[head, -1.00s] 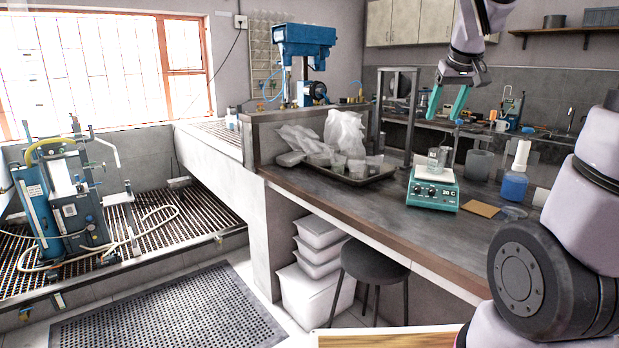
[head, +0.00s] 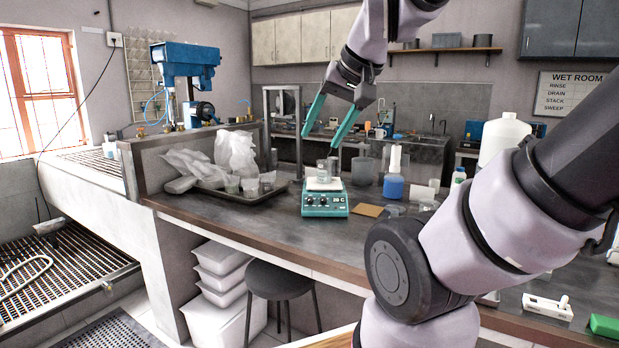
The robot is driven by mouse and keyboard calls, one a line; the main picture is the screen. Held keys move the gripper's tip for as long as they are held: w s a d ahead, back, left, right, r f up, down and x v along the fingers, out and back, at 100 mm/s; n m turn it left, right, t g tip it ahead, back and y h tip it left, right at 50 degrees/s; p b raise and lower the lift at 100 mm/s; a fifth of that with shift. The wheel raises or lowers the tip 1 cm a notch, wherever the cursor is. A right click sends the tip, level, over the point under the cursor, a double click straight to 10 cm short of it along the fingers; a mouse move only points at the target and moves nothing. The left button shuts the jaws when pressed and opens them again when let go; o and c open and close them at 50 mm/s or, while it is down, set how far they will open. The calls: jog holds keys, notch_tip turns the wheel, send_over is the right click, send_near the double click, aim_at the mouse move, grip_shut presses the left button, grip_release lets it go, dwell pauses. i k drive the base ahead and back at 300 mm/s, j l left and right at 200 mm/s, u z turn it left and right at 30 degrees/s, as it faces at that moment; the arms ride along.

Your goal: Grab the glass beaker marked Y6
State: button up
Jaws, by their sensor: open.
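A small clear glass beaker (head: 323,170) stands upright on the white top plate of a teal hotplate (head: 325,202) on the dark bench. No marking on it can be read at this size, so I cannot tell whether it is Y6. A larger clear vessel (head: 362,170) stands behind and to the right of it. My gripper (head: 320,142) hangs from above with its two teal fingers spread wide and nothing between them. In the picture its fingertips are just above the beaker, apart from it; the right fingertip overlaps the area by the beaker's upper right.
A tray (head: 240,197) with plastic bags and small cups lies left of the hotplate. A blue-filled bottle (head: 394,180) and a brown square pad (head: 370,211) are on its right. A large white jug (head: 503,140) stands farther right. A black stool (head: 281,280) is before the bench.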

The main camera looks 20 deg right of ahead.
aim_at(324, 168)
jog(key=i+j+z, duration=1.15)
jog(key=j, duration=0.15)
jog(key=k+l, duration=0.05)
jog(key=k, duration=0.05)
